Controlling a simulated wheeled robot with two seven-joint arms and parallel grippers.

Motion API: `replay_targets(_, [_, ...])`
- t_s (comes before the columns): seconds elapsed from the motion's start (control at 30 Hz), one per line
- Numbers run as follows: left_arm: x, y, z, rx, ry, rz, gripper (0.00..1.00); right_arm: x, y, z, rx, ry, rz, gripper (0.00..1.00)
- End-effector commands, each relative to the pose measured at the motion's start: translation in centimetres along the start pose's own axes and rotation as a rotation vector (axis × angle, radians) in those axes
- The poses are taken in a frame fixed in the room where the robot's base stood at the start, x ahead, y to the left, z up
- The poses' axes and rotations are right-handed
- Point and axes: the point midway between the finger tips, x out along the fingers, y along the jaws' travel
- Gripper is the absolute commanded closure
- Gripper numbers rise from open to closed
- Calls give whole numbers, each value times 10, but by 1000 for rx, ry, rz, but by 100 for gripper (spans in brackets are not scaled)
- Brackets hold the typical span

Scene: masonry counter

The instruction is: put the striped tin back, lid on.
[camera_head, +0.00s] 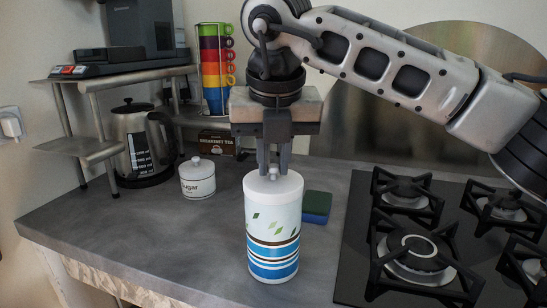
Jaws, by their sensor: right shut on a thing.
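The striped tin (272,238) stands upright on the grey counter, left of the hob. It is white with green leaf marks and blue and dark stripes. Its white lid (273,184) sits on top of it. My right gripper (273,171) points straight down over the tin, with its fingers shut on the small knob of the lid. From here I cannot tell whether the lid is fully seated. My left gripper is not in view.
A black gas hob (350,262) lies to the right. A sponge (316,207) lies behind the tin. A sugar jar (197,180), a kettle (143,145), a tea box (217,142), a metal shelf (118,82) and stacked coloured mugs (214,70) stand behind. The counter's front left is clear.

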Motion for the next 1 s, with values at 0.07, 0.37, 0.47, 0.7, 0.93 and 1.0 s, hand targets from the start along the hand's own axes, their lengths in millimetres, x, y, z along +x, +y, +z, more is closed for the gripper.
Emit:
replay_targets(0.07, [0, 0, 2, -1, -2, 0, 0, 1, 0, 0, 0, 0, 0, 100])
replay_targets(0.37, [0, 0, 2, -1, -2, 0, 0, 0, 0, 0, 0, 0, 0, 100])
replay_targets(0.47, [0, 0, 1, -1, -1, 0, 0, 0, 0, 0, 0, 0, 0, 100])
replay_targets(0.7, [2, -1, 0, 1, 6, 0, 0, 1, 0, 0, 0, -1, 0, 100])
replay_targets(0.93, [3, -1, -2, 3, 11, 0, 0, 1, 0, 0, 0, -1, 0, 100])
replay_targets(1.0, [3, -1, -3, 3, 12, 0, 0, 1, 0, 0, 0, 0, 0, 80])
